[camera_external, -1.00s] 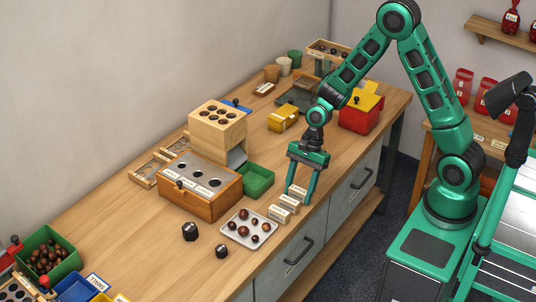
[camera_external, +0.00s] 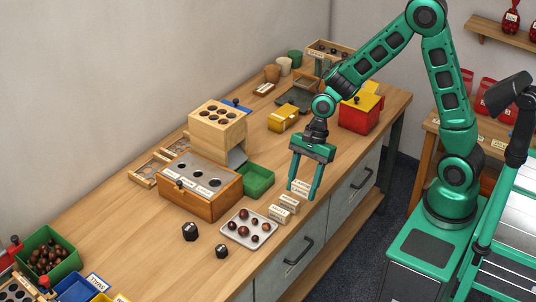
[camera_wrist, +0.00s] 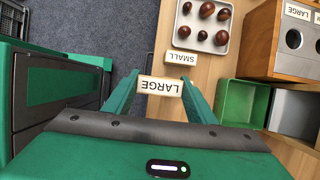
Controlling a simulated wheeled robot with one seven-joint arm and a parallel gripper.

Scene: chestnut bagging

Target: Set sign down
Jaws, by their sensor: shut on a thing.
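My gripper (camera_external: 303,192) is shut on a small white sign reading LARGE (camera_wrist: 160,86). In the wrist view the sign sits between the two fingertips; in the outside view this sign (camera_external: 300,187) appears slightly above the table near its front edge. Two similar small signs stand in a row just below it in the outside view, a nearer one (camera_external: 279,214) and a middle one (camera_external: 289,203). A sign reading SMALL (camera_wrist: 181,58) shows in the wrist view. The middle sign is not clearly visible there.
A white tray (camera_external: 228,234) with several chestnuts lies left of the signs. A green bin (camera_external: 258,180) and a wooden box with holes (camera_external: 203,203) stand further left. Two dark pieces (camera_external: 190,232) stand left of the tray. The table's front edge is close on the right.

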